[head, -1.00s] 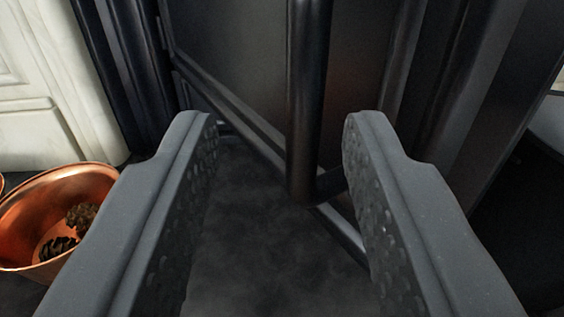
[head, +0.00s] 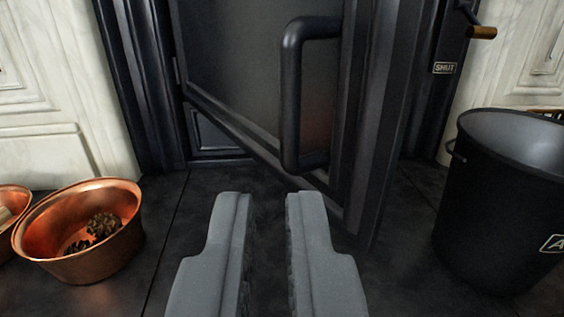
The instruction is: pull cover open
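The cover (head: 240,60) is a dark metal door on the fireplace front, at top centre in the head view. It stands ajar: its lower edge slants from the left side of the frame toward me, and its right edge juts out. A black bar handle (head: 291,105) is fixed on its face near that right edge. My gripper (head: 268,195) is below and in front of the handle, apart from it. Its two grey fingers have a narrow gap between them, with nothing in it.
A copper bowl (head: 120,255) with pine cones stands at the left, beside part of another copper vessel (head: 8,218). A black bucket (head: 490,215) stands at the right. A wood-gripped lever (head: 482,32) and a SHUT plate (head: 445,68) are upper right. Dark floor lies between.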

